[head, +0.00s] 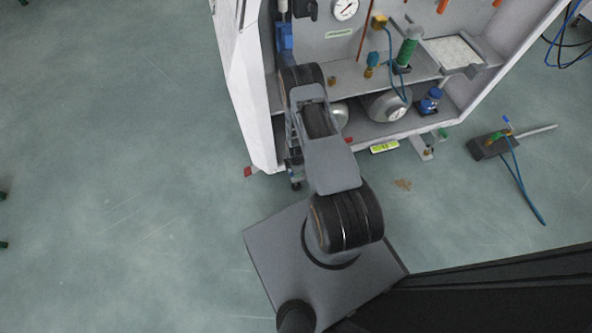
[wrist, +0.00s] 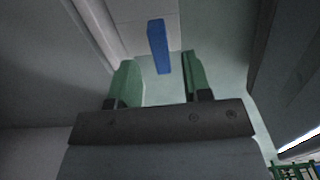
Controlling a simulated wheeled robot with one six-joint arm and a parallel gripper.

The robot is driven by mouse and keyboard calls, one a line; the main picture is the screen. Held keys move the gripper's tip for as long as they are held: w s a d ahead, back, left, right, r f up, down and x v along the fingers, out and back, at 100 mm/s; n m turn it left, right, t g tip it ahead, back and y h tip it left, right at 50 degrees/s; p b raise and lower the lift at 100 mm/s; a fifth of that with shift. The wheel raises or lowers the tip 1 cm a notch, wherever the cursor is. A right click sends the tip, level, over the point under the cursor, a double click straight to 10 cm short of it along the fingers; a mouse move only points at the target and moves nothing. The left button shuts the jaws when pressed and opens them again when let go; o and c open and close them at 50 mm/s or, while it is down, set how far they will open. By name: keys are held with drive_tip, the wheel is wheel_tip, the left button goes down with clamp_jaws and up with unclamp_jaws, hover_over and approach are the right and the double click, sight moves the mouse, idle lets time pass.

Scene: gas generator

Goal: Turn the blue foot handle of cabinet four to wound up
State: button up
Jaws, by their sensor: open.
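The blue foot handle (wrist: 158,45) is a narrow upright bar in the wrist view. It shows ahead of and between the two green fingers of my gripper (wrist: 157,75). The fingers are apart, with visible gaps on both sides of the handle. I cannot tell how far the handle's tip reaches between them. In the head view my arm reaches to the lower left front of a white cabinet (head: 247,100). My arm covers most of my gripper there, and I cannot make out the foot handle. The cabinet's number is not readable.
Cabinet shelves hold a gauge (head: 345,8), a green cylinder (head: 405,52) and a round metal vessel (head: 388,107). The green floor (head: 110,160) at left is mostly clear.

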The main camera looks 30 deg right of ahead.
wheel_tip(320, 180, up, 11)
drive_tip(key=p, duration=0.3)
drive_tip(key=shift+r, duration=0.2)
idle(0.4)
